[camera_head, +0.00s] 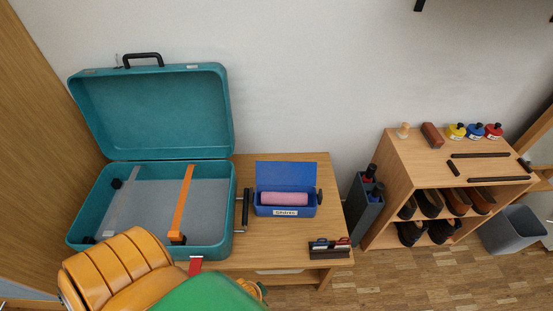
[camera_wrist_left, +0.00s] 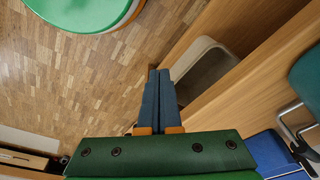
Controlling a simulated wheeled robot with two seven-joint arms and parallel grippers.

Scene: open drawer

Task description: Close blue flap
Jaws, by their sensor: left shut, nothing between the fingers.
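The blue flap (camera_head: 286,174) stands raised at the back of a small blue box (camera_head: 263,211) on the wooden table. The box is open, with a pink roll (camera_head: 285,199) inside and a label on its front. In the left wrist view, part of a blue surface (camera_wrist_left: 268,150), likely the box, shows at the lower right. My left gripper (camera_wrist_left: 158,73) is shut and empty there, with the floor and table side beyond its tips. In the head view my arm's yellow and green links are at the bottom, in front of the table; the fingertips are hidden. My right gripper is not in view.
An open teal suitcase (camera_head: 150,115) stands left of the box, with a dark handle between them. A dark holder with small tools (camera_head: 329,250) sits at the table's front right. A grey bin (camera_head: 367,205) and a shoe shelf (camera_head: 391,190) stand further right.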

